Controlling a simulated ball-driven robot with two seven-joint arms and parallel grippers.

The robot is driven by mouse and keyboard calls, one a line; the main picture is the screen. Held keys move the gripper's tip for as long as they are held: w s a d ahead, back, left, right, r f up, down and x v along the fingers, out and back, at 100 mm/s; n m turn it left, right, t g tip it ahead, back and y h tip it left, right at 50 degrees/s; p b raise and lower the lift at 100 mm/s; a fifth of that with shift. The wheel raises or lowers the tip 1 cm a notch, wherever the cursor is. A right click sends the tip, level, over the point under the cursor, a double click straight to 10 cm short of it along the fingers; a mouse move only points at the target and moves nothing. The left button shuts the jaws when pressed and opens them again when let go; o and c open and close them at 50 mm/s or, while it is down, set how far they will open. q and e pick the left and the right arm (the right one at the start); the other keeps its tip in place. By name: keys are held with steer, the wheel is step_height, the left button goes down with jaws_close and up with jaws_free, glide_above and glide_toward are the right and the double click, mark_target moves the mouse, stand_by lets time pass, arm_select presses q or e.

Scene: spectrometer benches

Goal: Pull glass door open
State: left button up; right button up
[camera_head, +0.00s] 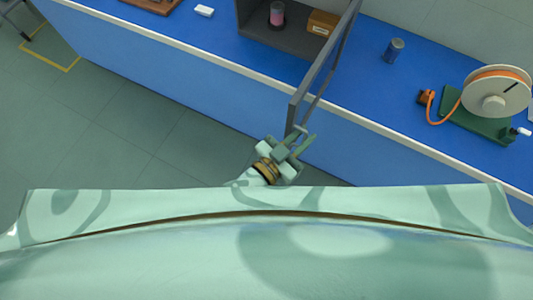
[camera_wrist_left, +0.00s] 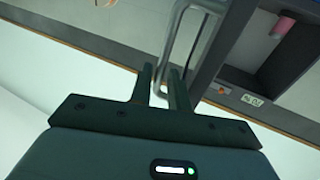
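The glass door (camera_head: 322,75) has a grey frame and stands swung out from the dark grey cabinet (camera_head: 280,40) on the blue bench. Its free edge hangs out past the bench's front edge. My left gripper (camera_head: 303,138) is at the lower outer end of the door. In the left wrist view, a grey bar handle (camera_wrist_left: 175,45) runs down to between my left fingers (camera_wrist_left: 161,82). The fingers stand apart with a gap around the bar, and I see no firm grip on it. My right gripper is not in view.
Inside the cabinet are a pink-filled container (camera_head: 277,14) and a brown box (camera_head: 322,22). A blue-grey can (camera_head: 394,49) and an orange-wound spool (camera_head: 495,92) stand right of the door. Open floor (camera_head: 110,125) lies at left.

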arm_select(q)
steer(key=v, duration=1.3)
steer(key=shift+a, duration=0.1)
steer(key=s+a+f+n+g+y+b, duration=0.15)
steer(key=s+a+f+y, duration=0.35)
steer(key=f, duration=0.7)
steer(key=s+a+f+g+y+b, duration=0.25)
steer(key=a+f, duration=0.55)
steer(key=f, duration=0.4)
steer(key=s+a+f+n+g+y+b, duration=0.15)
steer(key=a+f+g+y, duration=0.35)
steer(key=f, duration=0.7)
steer(key=s+a+f+n+g+b, duration=0.1)
steer(key=s+a+f+b, duration=0.2)
steer(key=s+f, duration=0.3)
steer(key=s+a+f+n+g+b, duration=0.1)
steer(key=s+a+f+b, duration=0.2)
steer(key=s+f, duration=0.3)
steer(key=shift+s+a+f+n+y+b, duration=0.3)
steer(key=shift+s+f+y+b, duration=0.1)
steer(key=shift+b, duration=0.15)
